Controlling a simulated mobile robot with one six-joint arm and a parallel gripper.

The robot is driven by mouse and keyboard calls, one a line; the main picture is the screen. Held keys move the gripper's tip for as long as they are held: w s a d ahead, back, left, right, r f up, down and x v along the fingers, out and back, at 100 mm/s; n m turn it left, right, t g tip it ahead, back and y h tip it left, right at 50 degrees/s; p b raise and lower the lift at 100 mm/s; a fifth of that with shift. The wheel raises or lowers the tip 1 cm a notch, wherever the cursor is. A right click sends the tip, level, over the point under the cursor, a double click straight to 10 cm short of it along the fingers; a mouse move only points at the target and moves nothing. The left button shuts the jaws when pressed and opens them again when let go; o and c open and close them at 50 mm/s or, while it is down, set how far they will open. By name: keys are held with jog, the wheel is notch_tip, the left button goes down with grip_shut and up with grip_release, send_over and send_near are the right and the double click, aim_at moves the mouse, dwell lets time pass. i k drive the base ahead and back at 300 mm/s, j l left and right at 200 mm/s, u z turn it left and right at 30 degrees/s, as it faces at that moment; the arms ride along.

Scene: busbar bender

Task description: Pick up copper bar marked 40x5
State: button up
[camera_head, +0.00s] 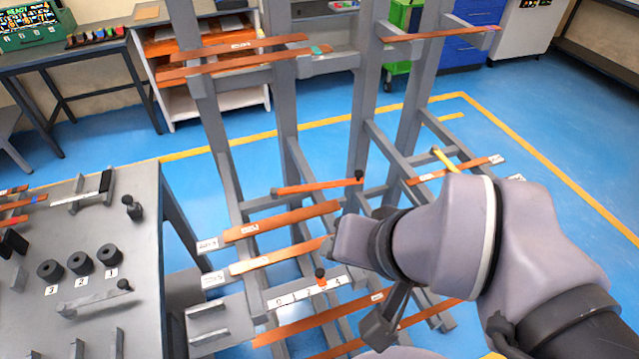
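Several flat copper bars lie on the arms of a grey rack. One copper bar (283,221) is at mid height, with a white label on its face and a white tag (207,245) at its left end. Another copper bar (280,257) lies just below it. The markings are too small to read, so I cannot tell which bar is 40x5. My gripper (385,322) shows only in part, as a dark piece below my arm, in front of the lower bars. My arm hides the right ends of some bars. I cannot see the fingertips or anything held.
The grey rack's uprights (213,110) and jutting arms crowd the middle. A white numbered scale (306,292) with an orange marker sits low on it. A grey workbench (140,215) with black rollers stands at left. Blue floor (570,120) is free at the right.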

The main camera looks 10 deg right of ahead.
aim_at(258, 226)
jog(key=i+j+u, duration=0.15)
jog(key=u, duration=0.25)
jog(key=i+u, duration=0.2)
jog(key=u, duration=0.25)
